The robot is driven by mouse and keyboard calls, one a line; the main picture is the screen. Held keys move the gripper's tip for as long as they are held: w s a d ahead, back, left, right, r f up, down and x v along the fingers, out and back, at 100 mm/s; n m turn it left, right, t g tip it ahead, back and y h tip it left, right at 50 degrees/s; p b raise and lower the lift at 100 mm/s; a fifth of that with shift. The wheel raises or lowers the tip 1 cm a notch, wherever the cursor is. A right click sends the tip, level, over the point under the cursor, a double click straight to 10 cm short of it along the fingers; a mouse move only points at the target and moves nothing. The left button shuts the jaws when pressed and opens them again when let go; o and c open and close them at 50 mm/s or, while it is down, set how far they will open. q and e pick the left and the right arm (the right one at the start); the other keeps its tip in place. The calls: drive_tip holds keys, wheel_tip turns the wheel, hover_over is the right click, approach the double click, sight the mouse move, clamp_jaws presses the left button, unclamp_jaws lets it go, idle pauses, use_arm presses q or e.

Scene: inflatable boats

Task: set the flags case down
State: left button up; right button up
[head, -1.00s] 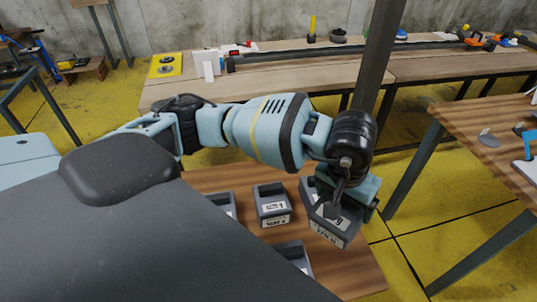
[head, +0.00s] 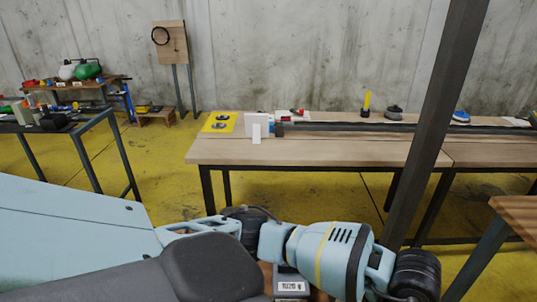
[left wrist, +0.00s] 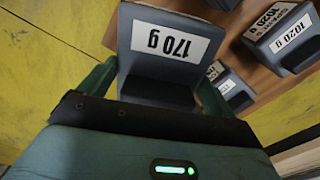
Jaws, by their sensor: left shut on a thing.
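The flags case (left wrist: 160,75), a dark grey box with a white "170 g" label, fills the upper middle of the left wrist view. My left gripper (left wrist: 155,90) is shut on it, with a green finger on each side. The case's underside is hidden, so I cannot tell whether it touches the wooden table (left wrist: 265,84). In the head view my left arm reaches to the bottom right, and its gripper is out of frame. My right gripper is in neither view.
Several similar grey cases stand on the table close to the right of the held one, among them a 1020 g case (left wrist: 286,38), also in the head view (head: 291,284). A dark post (head: 440,130) rises near my arm. A long workbench (head: 330,150) stands behind.

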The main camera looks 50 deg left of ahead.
use_arm(q)
drive_tip(key=shift+r, duration=0.15)
drive_tip(key=shift+f, duration=5)
drive_tip(key=shift+f, duration=0.15)
drive_tip(key=shift+f, duration=0.15)
drive_tip(key=o, duration=0.8)
wheel_tip(320, 180, up, 12)
drive_tip(key=shift+r, duration=0.25)
